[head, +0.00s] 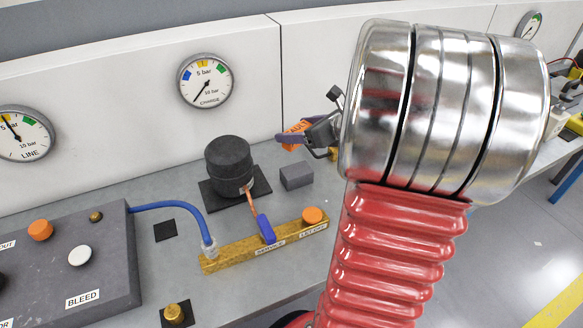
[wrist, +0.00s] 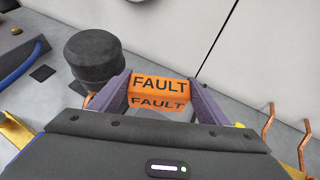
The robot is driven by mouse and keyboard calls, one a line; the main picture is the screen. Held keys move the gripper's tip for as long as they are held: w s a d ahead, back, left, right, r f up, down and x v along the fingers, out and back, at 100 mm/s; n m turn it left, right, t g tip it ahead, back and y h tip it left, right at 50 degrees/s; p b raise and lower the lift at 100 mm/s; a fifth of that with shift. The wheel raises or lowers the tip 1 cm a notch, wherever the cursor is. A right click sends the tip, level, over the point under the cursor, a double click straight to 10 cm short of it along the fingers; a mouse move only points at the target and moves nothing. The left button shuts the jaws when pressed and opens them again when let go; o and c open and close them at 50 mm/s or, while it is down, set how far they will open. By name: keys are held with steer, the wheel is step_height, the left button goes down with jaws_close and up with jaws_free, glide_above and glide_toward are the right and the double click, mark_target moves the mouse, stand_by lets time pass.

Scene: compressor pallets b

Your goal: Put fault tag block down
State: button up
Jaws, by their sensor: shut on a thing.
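The fault tag block is an orange block (wrist: 159,91) with the word FAULT in black on two faces. My gripper (wrist: 160,94) is shut on it, with one purple finger at each side of the block in the wrist view. In the head view the orange block (head: 294,141) shows partly between the fingers of my gripper (head: 293,136), at the left of my silver wrist. The block appears held above the grey bench (head: 290,215), near the back wall panel. How high it is above the bench I cannot tell.
A black cylinder (head: 229,165) stands on a dark pad left of my gripper. A grey block (head: 297,176) lies below it. A brass manifold (head: 225,257) with a blue lever (head: 265,229) and blue hose (head: 176,208) sits nearer the front. A panel labelled BLEED (head: 110,270) is at left.

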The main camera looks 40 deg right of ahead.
steer(key=shift+f, duration=0.1)
steer(key=shift+f, duration=3.05)
steer(key=shift+f, duration=1.85)
steer(key=shift+f, duration=0.1)
steer(key=o, duration=1.1)
steer(key=shift+c, duration=0.2)
